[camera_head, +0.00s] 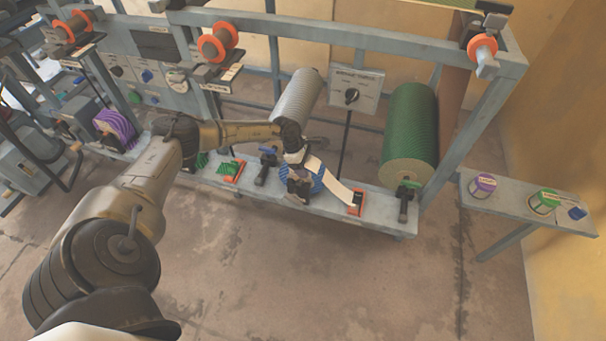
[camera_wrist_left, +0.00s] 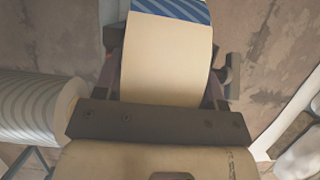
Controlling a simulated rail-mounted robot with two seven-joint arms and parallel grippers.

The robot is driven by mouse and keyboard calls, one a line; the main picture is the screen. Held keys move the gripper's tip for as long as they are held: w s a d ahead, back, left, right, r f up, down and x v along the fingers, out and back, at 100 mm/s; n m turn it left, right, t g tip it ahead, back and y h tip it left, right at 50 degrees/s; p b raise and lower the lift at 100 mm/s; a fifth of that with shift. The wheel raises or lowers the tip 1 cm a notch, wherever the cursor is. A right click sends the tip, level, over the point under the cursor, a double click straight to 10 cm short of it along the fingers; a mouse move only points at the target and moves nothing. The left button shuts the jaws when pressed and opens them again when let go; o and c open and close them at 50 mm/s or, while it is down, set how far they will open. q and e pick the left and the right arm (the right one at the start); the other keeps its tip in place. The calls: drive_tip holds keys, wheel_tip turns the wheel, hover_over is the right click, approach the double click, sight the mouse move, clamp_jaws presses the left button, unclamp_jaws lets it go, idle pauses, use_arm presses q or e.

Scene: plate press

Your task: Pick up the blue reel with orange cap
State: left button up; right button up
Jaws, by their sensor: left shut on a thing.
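The blue-and-white striped reel (camera_head: 318,181) is at the front edge of the long shelf, partly hidden by my left gripper (camera_head: 300,188). My left gripper reaches down over it and is shut on it. In the left wrist view, the fingers (camera_wrist_left: 170,65) stand on either side of a broad cream surface, with the blue striped part of the reel (camera_wrist_left: 172,9) beyond. I cannot make out an orange cap on the held reel. My right gripper is not in view.
A large green roll (camera_head: 409,130) and grey roll (camera_head: 297,98) stand behind. A small side table (camera_head: 520,204) is at right. The floor in front is clear.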

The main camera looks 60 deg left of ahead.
use_arm(q)
clamp_jaws()
drive_tip(key=shift+r, duration=0.1)
